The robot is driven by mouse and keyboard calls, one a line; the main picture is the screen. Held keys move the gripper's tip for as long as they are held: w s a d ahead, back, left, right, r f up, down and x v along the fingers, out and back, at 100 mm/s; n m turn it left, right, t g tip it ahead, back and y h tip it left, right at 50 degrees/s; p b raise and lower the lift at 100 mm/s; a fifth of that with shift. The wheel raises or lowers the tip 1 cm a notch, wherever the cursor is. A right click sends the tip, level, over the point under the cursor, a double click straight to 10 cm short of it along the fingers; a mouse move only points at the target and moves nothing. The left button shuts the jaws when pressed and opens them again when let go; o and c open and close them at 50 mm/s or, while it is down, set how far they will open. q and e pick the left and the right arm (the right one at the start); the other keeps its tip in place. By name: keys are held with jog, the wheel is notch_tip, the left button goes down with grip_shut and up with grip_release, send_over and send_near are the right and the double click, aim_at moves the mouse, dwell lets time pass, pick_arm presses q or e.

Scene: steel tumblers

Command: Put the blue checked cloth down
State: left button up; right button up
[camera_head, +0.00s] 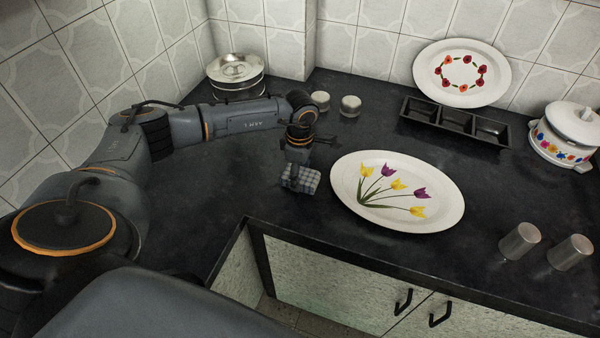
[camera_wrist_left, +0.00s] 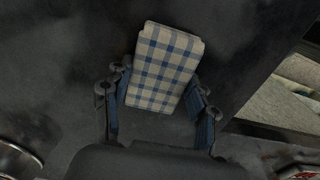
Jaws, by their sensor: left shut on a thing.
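The blue checked cloth (camera_head: 303,179) is a small folded piece with blue and white checks. It is at the left gripper, over the dark counter (camera_head: 260,205), just left of the oval tulip platter. My left gripper (camera_head: 298,168) points down and is shut on the cloth. In the left wrist view the cloth (camera_wrist_left: 164,68) sits between the two fingers (camera_wrist_left: 160,112) and sticks out beyond them. I cannot tell whether the cloth touches the counter. My right gripper is not in view.
The oval tulip platter (camera_head: 440,212) lies close to the right. Two steel tumblers (camera_head: 520,241) stand near the right front edge. Bare counter lies left of the cloth.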

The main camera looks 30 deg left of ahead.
pick_arm(q)
jog(key=o, duration=1)
jog(key=shift+f, duration=0.1)
jog(key=shift+r, duration=0.35)
notch_tip(320, 180, up, 12)
jog(key=shift+f+b, duration=0.15)
jog(key=shift+b, duration=0.9)
